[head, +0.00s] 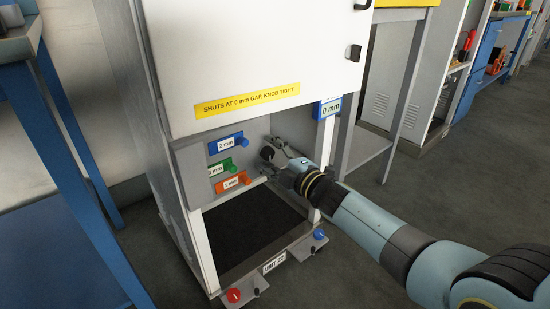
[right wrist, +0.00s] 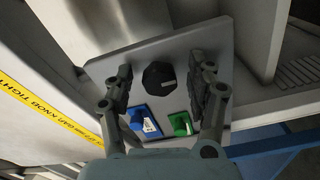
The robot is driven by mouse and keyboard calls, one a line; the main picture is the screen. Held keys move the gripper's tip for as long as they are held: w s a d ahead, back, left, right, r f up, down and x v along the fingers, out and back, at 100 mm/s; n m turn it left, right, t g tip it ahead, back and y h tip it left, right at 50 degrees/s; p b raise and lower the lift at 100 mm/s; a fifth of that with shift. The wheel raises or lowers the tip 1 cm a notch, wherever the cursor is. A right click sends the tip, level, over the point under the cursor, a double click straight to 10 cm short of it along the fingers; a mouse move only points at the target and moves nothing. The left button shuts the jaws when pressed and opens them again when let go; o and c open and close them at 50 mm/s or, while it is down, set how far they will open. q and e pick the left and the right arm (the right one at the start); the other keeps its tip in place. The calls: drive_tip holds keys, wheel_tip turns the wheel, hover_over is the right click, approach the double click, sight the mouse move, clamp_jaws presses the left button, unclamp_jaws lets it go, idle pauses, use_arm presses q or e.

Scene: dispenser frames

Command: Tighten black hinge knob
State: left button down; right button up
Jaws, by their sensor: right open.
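The black knob (head: 267,153) is on the grey panel inside the open lower bay of the white cabinet (head: 240,55). In the right wrist view the round black knob (right wrist: 158,76), with a pale mark line, lies between the fingers. My right gripper (head: 277,158) reaches into the bay from the right, close to the knob. In the right wrist view my right gripper (right wrist: 160,70) is open, one finger on each side of the knob, with gaps visible. Whether the fingertips are level with the knob in depth is hard to tell. My left gripper is not in view.
Blue (head: 226,143), green (head: 221,168) and orange (head: 233,181) tabbed pieces sit left of the knob. A yellow label (head: 247,100) mentions 0 mm gap; a blue sign (head: 329,108) reads 0 mm. Red (head: 233,295) and blue (head: 318,234) knobs are low in front.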

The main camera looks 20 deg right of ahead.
drive_tip(key=v, duration=1.2)
drive_tip(key=s+d+f+m+g+h, duration=0.3)
drive_tip(key=s+f+m+g, duration=0.15)
drive_tip(key=s+f, duration=0.6)
drive_tip(key=s+d+f+m+g+h, duration=0.3)
drive_tip(key=s+f+m, duration=0.4)
drive_tip(key=s, duration=0.7)
drive_tip(key=s+d+f+m+g+h, duration=0.25)
drive_tip(key=s+f+m+g, duration=0.2)
drive_tip(key=s+f, duration=0.75)
use_arm(q)
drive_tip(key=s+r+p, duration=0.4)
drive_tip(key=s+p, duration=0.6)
drive_tip(key=p, duration=0.3)
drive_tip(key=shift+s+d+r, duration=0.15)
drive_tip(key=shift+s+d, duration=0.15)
use_arm(e)
drive_tip(key=s+r+m+g, duration=0.1)
drive_tip(key=s+r+g, duration=0.1)
drive_tip(key=s, duration=0.7)
drive_tip(key=s+r+m+g+y, duration=0.1)
drive_tip(key=s+r+g, duration=0.1)
drive_tip(key=s, duration=0.7)
drive_tip(key=shift+s+a+g, duration=0.2)
drive_tip(key=shift+a+g, duration=0.1)
drive_tip(key=shift+a, duration=0.15)
